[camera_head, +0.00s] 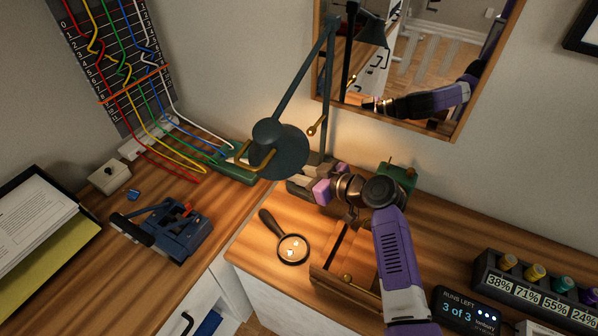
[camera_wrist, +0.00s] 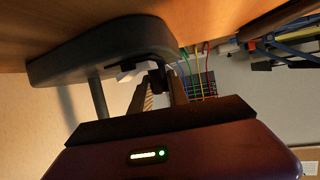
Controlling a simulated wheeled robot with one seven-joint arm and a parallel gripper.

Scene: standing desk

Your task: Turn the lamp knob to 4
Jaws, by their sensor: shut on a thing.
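The dark green desk lamp (camera_head: 278,150) is lit, its shade hanging from a jointed arm in the head view. Its base is largely hidden there behind my gripper (camera_head: 307,182). In the wrist view, which is upside down, the rounded grey lamp base (camera_wrist: 85,55) fills the upper left, with the post beside it. A small dark knob (camera_wrist: 156,78) sits at the base's edge between my two fingertips. My gripper (camera_wrist: 158,88) is shut on it. A small white piece shows beside the knob. I cannot read any numbers or the knob's setting.
A magnifying glass (camera_head: 292,248) lies in front of the lamp, with a wooden tray (camera_head: 335,280) to its right. A green box (camera_head: 398,172) stands behind my arm. A mirror (camera_head: 420,75) hangs behind. A wire board (camera_head: 110,60) and blue device (camera_head: 178,232) are left.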

